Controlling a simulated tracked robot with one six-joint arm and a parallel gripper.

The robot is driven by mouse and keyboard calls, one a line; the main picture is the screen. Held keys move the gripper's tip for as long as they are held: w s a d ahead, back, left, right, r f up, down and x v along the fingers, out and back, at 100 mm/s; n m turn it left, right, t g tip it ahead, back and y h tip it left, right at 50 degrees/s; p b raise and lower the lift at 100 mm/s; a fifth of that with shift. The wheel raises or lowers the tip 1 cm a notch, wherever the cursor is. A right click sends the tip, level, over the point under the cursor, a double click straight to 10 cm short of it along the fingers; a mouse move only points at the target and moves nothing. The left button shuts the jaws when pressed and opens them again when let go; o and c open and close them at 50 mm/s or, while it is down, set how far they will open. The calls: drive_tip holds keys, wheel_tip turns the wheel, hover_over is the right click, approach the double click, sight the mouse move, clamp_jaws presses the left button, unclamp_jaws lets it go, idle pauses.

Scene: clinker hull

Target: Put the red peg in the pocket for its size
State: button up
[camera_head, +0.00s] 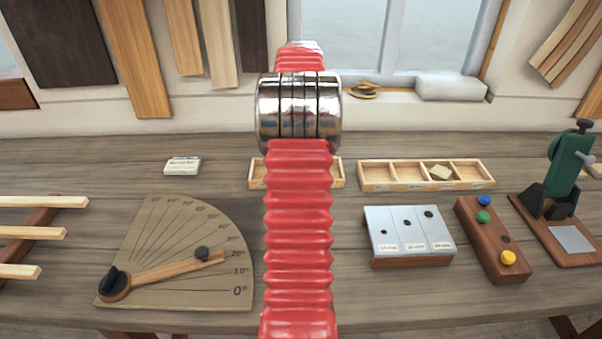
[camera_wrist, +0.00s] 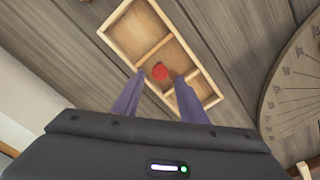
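The red peg (camera_wrist: 160,72) lies in a compartment of a wooden tray (camera_wrist: 118,20) in the wrist view; I see its round red end. My gripper (camera_wrist: 160,79) points at it with two purple fingers apart, one on each side of the peg in the picture. I cannot tell the remaining height between them. My arm hides the peg in the head view. A sloped block with a pale plate (camera_head: 386,245) has three dark holes of different sizes over labels, too small to read. A brown peg rack (camera_head: 487,245) holds blue, green and yellow pegs, with one dark empty hole.
The peg's tray (camera_head: 340,174) shows partly behind my arm. A second divided tray (camera_head: 376,180) holds a small wooden block. A protractor board (camera_head: 160,235) lies left, wooden strips (camera_head: 30,233) further left, and a green clamp device (camera_head: 565,175) at right.

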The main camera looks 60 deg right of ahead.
drive_tip(key=shift+o, duration=0.5)
drive_tip(key=shift+r, duration=0.15)
wheel_tip(320, 180, up, 13)
drive_tip(key=shift+r, duration=0.2)
drive_tip(key=shift+s, duration=0.15)
idle(1.1)
